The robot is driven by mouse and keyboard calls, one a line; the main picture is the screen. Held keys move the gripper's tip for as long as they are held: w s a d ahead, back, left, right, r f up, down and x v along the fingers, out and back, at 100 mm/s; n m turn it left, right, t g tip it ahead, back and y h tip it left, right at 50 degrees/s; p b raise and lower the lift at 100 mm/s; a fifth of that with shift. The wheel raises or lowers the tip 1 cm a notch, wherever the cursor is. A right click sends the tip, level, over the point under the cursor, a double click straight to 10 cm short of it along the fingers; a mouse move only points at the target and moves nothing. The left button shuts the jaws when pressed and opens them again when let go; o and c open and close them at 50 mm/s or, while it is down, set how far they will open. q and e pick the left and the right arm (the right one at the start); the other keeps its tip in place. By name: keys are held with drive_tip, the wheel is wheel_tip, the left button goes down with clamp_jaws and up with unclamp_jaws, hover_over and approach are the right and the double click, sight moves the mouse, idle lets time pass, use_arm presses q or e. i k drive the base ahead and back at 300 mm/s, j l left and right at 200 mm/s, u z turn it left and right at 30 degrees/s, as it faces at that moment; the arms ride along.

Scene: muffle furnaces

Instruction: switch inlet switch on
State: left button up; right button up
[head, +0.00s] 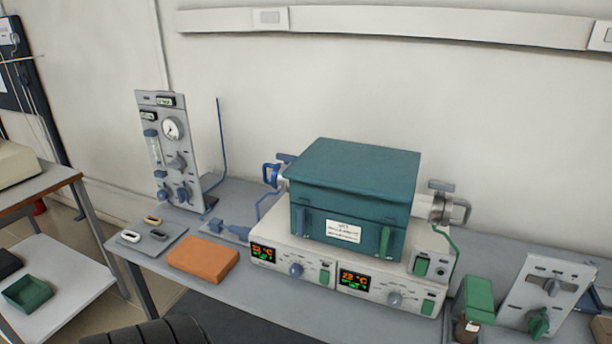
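A tube furnace with a teal lid (355,167) stands on a white control base on the grey bench. The base has two lit displays, the left one (263,253) and the right one (355,279), with knobs and green switches. A blue valve handle (271,174) sits at the furnace's left tube end. An upright gas panel (170,150) with a round gauge and blue knobs stands to the left. I cannot tell which control is the inlet switch; labels are too small to read. Neither gripper shows.
An orange block (203,258) and a small grey tray (150,240) with oval pieces lie at the bench's front left. A tilted panel with a green knob (538,322) and a green-topped stand (479,299) are at right. A side table stands at far left.

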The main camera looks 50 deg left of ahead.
sight(324, 274)
drive_tip(key=u, duration=1.8)
